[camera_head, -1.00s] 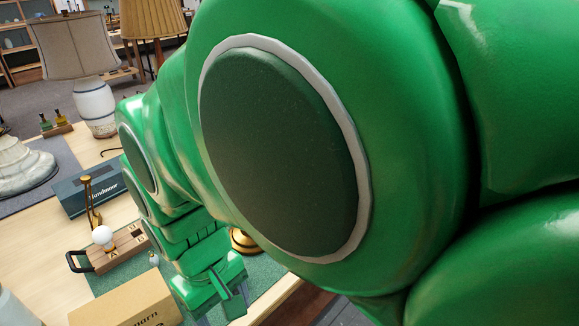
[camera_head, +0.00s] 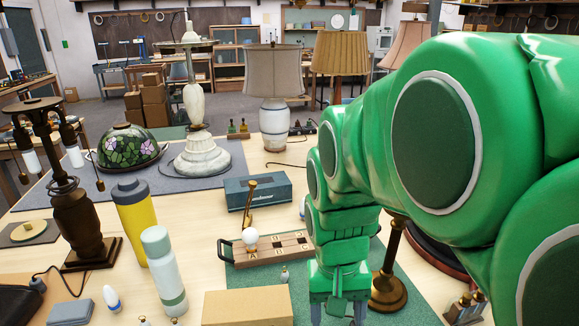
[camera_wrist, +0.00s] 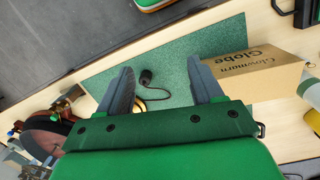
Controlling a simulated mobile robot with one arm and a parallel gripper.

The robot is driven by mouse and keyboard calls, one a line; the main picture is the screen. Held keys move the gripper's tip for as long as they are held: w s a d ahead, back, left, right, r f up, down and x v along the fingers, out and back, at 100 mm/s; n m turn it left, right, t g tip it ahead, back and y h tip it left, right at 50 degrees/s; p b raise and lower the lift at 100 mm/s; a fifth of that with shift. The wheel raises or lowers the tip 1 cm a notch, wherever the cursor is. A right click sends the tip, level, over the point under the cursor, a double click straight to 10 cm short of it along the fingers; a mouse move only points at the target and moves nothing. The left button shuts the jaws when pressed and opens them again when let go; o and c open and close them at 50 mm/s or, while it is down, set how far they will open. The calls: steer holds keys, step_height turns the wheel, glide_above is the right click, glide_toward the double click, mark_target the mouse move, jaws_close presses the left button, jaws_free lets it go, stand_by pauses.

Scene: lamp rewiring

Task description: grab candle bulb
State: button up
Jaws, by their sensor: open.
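I cannot tell for sure which bulb is the candle bulb. A small pointed white bulb-like thing with a blue band (camera_head: 112,298) stands at the front left of the table. A tiny clear bulb (camera_head: 284,275) stands on the green mat, left of my gripper. Tips of other small bulbs (camera_head: 145,321) show at the bottom edge. My gripper (camera_wrist: 163,82) is open and empty, pointing down above the green mat (camera_wrist: 178,62). In the wrist view a black socket-like piece with a cord (camera_wrist: 146,76) lies below and between the fingers; no bulb is clear there.
A cardboard box (camera_head: 248,307) lies left of my gripper. A wooden block with a round white bulb (camera_head: 250,238) stands behind it. A brass lamp base (camera_head: 389,290) is close on the right. A yellow bottle (camera_head: 133,220) and a white bottle (camera_head: 163,270) stand left.

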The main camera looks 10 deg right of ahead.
steer(key=w+d+m+t+h, duration=0.15)
steer(key=w+d, duration=0.25)
steer(key=w, duration=0.5)
steer(key=w+d+m+h, duration=0.1)
steer(key=w+d+m, duration=0.15)
steer(key=w, duration=0.75)
steer(key=m+t+h, duration=0.2)
steer(key=t, duration=0.3)
glide_toward(301, 203)
steer(key=shift+g, duration=0.25)
steer(key=x, duration=0.6)
steer(key=shift+w+d, duration=0.15)
steer(key=shift+d, duration=0.1)
steer(key=shift+w+f, duration=0.2)
steer(key=shift+w, duration=0.05)
steer(key=shift+s+x, duration=0.15)
steer(key=shift+x, duration=1.7)
steer(key=shift+s+x, duration=0.15)
steer(key=shift+x, duration=1.7)
steer(key=shift+f, duration=0.15)
steer(key=shift+c, duration=0.5)
